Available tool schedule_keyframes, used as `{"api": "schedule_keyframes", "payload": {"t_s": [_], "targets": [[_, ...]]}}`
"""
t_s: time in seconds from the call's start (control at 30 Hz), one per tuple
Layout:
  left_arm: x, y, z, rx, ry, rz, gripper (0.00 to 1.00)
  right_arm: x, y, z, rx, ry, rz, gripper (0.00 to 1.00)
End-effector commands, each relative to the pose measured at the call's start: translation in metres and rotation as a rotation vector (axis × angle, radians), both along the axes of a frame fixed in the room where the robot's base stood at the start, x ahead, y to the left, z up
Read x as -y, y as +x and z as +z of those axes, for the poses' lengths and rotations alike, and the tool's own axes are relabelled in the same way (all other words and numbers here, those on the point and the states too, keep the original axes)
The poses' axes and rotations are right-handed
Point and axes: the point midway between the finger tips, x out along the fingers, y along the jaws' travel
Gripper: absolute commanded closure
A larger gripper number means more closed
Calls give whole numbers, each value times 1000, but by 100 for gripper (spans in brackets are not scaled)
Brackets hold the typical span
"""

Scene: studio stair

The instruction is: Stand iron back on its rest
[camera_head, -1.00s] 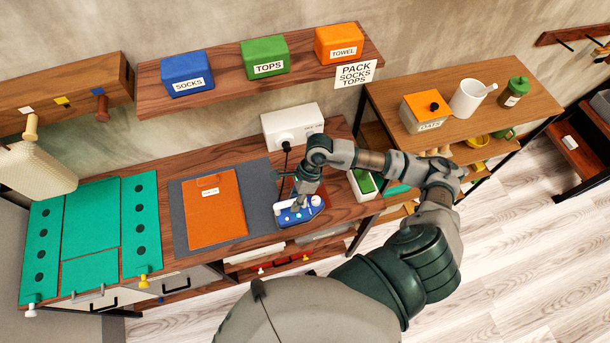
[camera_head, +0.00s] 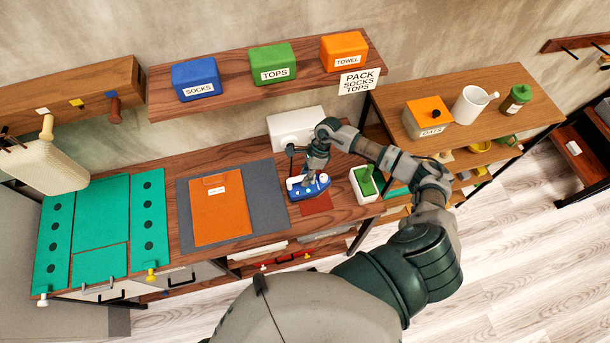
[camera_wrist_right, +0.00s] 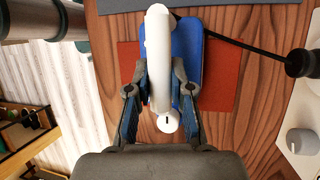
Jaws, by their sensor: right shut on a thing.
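The iron (camera_head: 312,187) has a blue body and a white handle; it also shows in the right wrist view (camera_wrist_right: 187,45). My right gripper (camera_head: 318,172) is shut on its white handle, with one finger on each side in the wrist view (camera_wrist_right: 160,95). The iron is over a flat red plate (camera_head: 317,205), which sticks out in front of it and on both sides in the wrist view (camera_wrist_right: 222,75). I cannot tell whether the iron touches the plate. My left gripper is not in view.
A grey mat (camera_head: 266,190) with an orange folder (camera_head: 220,225) lies left of the iron. A white tray (camera_head: 362,195) with a green item stands close on its right. A white box (camera_head: 290,122) is behind. A black cord (camera_wrist_right: 235,42) runs off the iron.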

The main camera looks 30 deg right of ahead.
Motion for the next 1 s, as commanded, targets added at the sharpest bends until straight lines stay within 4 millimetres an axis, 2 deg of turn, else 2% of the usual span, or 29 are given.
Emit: {"api": "schedule_keyframes", "payload": {"t_s": [0.1, 0.13, 0.2, 0.4, 0.57, 0.67, 0.77, 1.0], "targets": [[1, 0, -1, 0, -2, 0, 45, 1, 1, 1, 2, 1, -1, 100], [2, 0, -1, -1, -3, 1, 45, 1, 0, 0, -1, -1, -1, 72], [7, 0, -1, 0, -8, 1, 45, 0, 0, 0, 0, -2, -2, 54], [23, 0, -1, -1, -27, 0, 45, -3, 0, 1, -1, -5, -1, 54], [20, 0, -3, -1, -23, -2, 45, -3, 1, 3, 0, -8, -1, 54], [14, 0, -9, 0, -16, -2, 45, 3, 3, 11, 3, -8, 0, 54], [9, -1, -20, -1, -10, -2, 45, 14, 5, 27, 5, -7, -3, 54], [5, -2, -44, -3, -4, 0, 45, 76, 18, 23, -1, -4, -8, 54]]}}
